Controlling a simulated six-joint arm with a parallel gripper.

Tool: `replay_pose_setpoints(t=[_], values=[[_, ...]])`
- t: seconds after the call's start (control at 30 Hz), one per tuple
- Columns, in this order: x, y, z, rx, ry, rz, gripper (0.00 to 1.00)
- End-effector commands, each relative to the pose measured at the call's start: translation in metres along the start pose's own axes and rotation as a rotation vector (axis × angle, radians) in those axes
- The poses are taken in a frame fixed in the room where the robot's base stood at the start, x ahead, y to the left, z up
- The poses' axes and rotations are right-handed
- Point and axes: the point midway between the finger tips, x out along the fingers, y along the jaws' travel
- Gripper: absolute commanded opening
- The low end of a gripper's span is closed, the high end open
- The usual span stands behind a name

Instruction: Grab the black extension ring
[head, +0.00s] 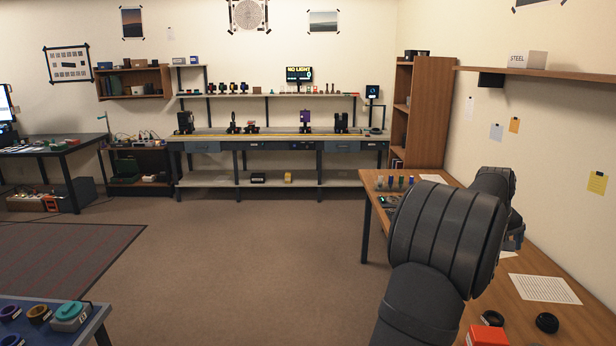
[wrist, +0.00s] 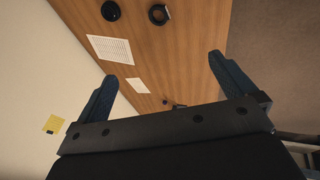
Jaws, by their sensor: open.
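A black ring (head: 492,318) with an open middle lies on the wooden bench at the lower right in the head view. It also shows at the top of the wrist view (wrist: 158,14). My gripper (wrist: 162,88) is open and empty above the bench, its two dark blue fingers wide apart. The ring lies beyond the fingertips, apart from them. In the head view my arm hides most of the gripper.
A black round disc (head: 547,323) lies beside the ring, nearer the wall. A red box (head: 487,335) is close to the ring. White printed sheets (head: 545,289) lie on the bench (wrist: 190,50). The wall (wrist: 40,60) borders the bench.

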Motion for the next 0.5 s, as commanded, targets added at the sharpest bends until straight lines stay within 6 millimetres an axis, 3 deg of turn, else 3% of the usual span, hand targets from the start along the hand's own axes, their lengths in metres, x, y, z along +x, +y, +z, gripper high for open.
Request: replay_pose_setpoints(t=[0.07, 0.17, 0.5], values=[[0.0001, 0.0000, 0.0000, 0.000, 0.000, 0.000, 0.98], [0.0001, 0.0000, 0.0000, 0.000, 0.000, 0.000, 0.80], [0.0048, 0.0007, -0.0005, 0.030, -0.001, -0.001, 0.80]])
